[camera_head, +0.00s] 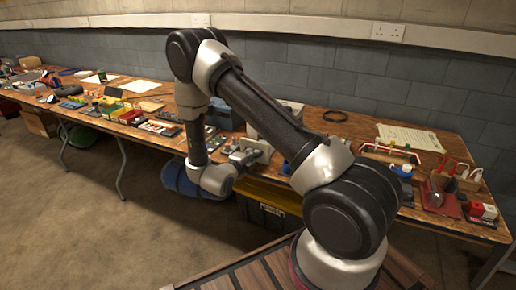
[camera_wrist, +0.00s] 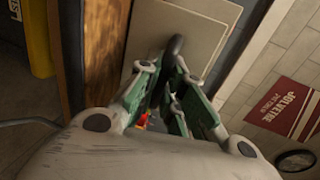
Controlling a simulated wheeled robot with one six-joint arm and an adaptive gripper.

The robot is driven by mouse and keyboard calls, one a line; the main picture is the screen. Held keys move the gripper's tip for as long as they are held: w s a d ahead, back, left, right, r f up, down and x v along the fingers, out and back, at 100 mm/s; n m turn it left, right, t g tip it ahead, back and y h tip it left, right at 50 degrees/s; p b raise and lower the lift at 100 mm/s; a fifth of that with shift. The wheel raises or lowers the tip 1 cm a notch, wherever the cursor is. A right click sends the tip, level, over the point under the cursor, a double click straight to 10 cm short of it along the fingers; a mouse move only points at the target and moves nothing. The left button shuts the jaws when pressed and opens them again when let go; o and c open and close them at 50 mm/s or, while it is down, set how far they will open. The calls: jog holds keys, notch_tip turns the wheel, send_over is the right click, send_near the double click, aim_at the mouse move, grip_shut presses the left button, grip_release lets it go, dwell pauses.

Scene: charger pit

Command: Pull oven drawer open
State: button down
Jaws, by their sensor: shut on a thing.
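In the wrist view a flat beige panel (camera_wrist: 150,25), which looks like the oven drawer's front, carries a dark handle (camera_wrist: 174,50). My gripper (camera_wrist: 168,75), with green-sided fingers, is shut on this handle. The fingers hide part of the handle and panel. In the head view my gripper (camera_head: 242,156) reaches in at the table's front edge, against a pale panel (camera_head: 260,147) in front of a light grey box (camera_head: 279,122). How far the drawer stands out is hard to tell.
The long wooden table (camera_head: 322,122) is crowded with small items on both sides. A blue box (camera_head: 224,116) stands just left of the grey box. A black and yellow bin (camera_head: 268,210) and a blue container (camera_head: 184,180) are below. Open floor (camera_head: 75,215) lies front left.

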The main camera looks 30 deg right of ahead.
jog(key=shift+s+a+f, duration=0.1)
jog(key=shift+s+a, duration=0.1)
jog(key=shift+s, duration=0.35)
jog(key=c, duration=1.5)
grip_release()
jog(key=shift+d, duration=0.1)
jog(key=shift+c, duration=0.2)
jog(key=shift+a, duration=0.2)
jog(key=v, duration=1.1)
jog(key=shift+s+a, duration=0.25)
jog(key=shift+a, duration=0.05)
